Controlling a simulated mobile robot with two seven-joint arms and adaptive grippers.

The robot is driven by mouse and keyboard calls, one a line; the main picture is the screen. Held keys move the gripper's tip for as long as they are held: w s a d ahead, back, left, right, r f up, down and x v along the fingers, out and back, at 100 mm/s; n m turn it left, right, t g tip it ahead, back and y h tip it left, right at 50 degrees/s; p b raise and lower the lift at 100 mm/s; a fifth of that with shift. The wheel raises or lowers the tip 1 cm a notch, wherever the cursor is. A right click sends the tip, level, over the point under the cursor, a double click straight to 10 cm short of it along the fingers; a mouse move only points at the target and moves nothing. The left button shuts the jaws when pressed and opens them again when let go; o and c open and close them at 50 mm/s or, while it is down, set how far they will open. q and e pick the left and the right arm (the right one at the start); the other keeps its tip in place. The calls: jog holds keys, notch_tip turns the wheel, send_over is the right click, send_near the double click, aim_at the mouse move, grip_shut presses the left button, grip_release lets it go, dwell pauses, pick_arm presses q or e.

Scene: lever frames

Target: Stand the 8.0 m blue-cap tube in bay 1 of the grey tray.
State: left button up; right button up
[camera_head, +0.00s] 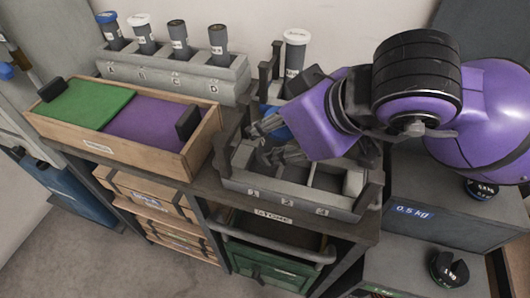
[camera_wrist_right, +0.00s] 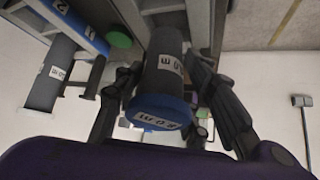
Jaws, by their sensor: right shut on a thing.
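My right gripper (camera_head: 268,142) is over the left end of the grey tray (camera_head: 285,198), at bay 1. In the right wrist view its fingers (camera_wrist_right: 170,95) are shut around the dark tube with a blue cap (camera_wrist_right: 158,112), whose label reads 8.0 m. The tray's front labels include 1 and 2. My left gripper is not in view.
A grey rack (camera_head: 170,78) with lettered places holds several tubes at the back. A white-capped tube (camera_head: 295,50) stands behind the tray. A wooden box (camera_head: 95,147) with green and purple pads is left of the tray. Dark weights (camera_head: 449,268) sit at right.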

aim_at(265, 144)
jog(key=shift+w+a+f, duration=0.15)
jog(key=shift+f, duration=0.45)
jog(key=shift+w+a+f, duration=0.1)
jog(key=shift+f, duration=0.5)
jog(key=shift+w+a+f, duration=0.1)
jog(key=shift+a+f, duration=0.05)
jog(key=shift+f, duration=0.35)
jog(key=shift+w+a+f, duration=0.1)
jog(key=shift+f, duration=0.35)
jog(key=shift+w+a+r, duration=0.1)
jog(key=shift+w+a, duration=0.1)
grip_shut()
jog(key=shift+w+a+r+g+h+p, duration=0.15)
jog(key=shift+g+h+p, duration=0.35)
jog(key=shift+p, duration=0.15)
jog(key=shift+w+a+g+h+p, duration=0.3)
jog(key=shift+g+h+p, duration=0.3)
jog(key=shift+g, duration=0.1)
jog(key=shift+f, duration=0.5)
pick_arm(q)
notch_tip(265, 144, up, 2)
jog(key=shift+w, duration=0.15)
pick_arm(e)
jog(key=shift+d, duration=0.1)
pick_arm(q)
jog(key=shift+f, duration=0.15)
pick_arm(e)
jog(key=shift+f, duration=0.1)
